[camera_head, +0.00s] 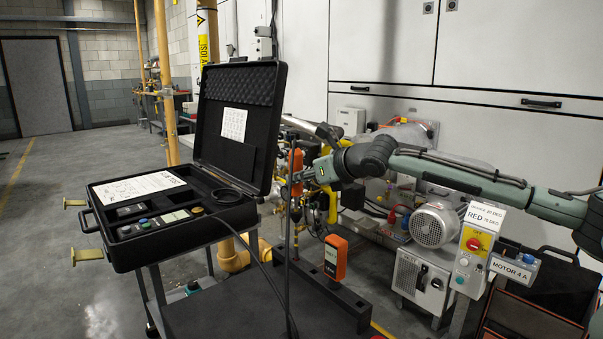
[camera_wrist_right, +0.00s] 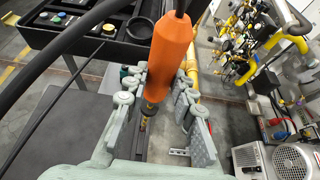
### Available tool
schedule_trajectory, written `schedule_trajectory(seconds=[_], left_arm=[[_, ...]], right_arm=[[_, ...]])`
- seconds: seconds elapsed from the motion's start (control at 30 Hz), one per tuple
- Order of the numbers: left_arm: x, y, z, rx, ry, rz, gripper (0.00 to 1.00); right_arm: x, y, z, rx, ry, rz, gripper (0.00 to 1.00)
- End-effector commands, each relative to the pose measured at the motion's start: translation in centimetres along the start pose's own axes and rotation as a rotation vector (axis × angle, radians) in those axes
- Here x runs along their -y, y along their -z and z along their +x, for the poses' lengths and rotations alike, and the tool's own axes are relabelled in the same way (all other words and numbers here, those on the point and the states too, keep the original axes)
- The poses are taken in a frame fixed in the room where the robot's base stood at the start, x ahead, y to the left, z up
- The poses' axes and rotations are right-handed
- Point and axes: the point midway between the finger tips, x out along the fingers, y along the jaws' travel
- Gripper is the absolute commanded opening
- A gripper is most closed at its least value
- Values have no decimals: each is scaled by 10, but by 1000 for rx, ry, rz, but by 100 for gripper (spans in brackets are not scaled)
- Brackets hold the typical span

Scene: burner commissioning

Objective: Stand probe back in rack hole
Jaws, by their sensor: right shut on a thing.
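My right gripper (camera_head: 312,177) reaches in from the right and is shut on the probe's handle. The rack (camera_head: 352,302) is a long dark bar on the cart's right side, below the probe. I cannot tell whether the shaft tip is in a hole. My left gripper is not in view.
An orange meter (camera_head: 336,257) stands at the rack. A black cable (camera_head: 258,262) runs across the cart. Yellow pipework and a motor (camera_head: 433,225) are behind and right.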

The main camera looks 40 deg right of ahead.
Motion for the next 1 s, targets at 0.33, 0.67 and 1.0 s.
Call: schedule_trajectory(seconds=[0.33,0.67,1.0], left_arm=[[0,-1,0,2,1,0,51],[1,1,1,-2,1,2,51],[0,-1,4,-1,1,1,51]], right_arm=[[0,-1,0,2,0,-1,0],[0,6,3,1,1,-1,0],[0,15,7,2,0,-1,0]])
